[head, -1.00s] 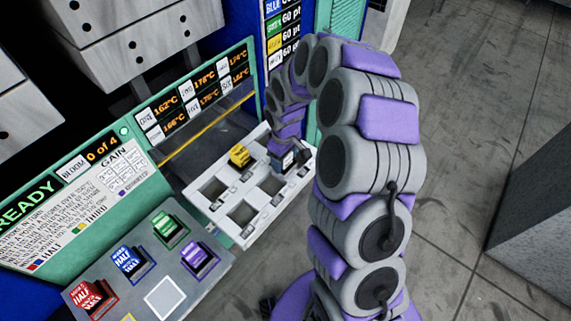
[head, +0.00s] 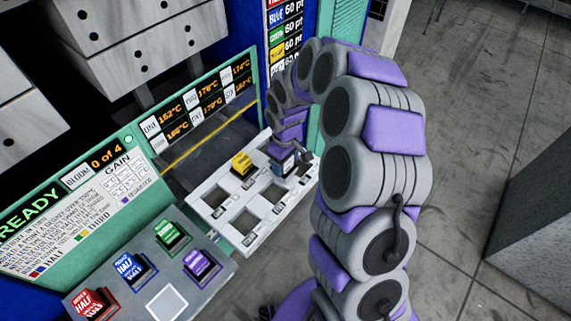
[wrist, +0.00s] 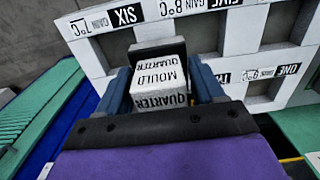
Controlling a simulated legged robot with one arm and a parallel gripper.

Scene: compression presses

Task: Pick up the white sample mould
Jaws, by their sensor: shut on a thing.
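The white sample mould (wrist: 160,75), a cube lettered "MOULD QUARTER", sits between the two blue fingers of my gripper (wrist: 162,84) in the wrist view. The fingers are shut on its sides. In the head view my gripper (head: 284,162) is at the far right end of the white socketed rack (head: 262,232). The mould can hardly be made out there behind the fingers. A dark socket shows just beyond the mould in the wrist view. I cannot tell whether the mould is still partly seated or clear of the rack.
A yellow mould (head: 242,164) stands in the rack beside my gripper; other sockets are empty. Red (head: 95,303), blue (head: 130,268), green (head: 172,236) and purple (head: 201,265) moulds stand on the grey panel, with a bare white square (head: 167,303). Temperature displays (head: 200,105) are behind the rack.

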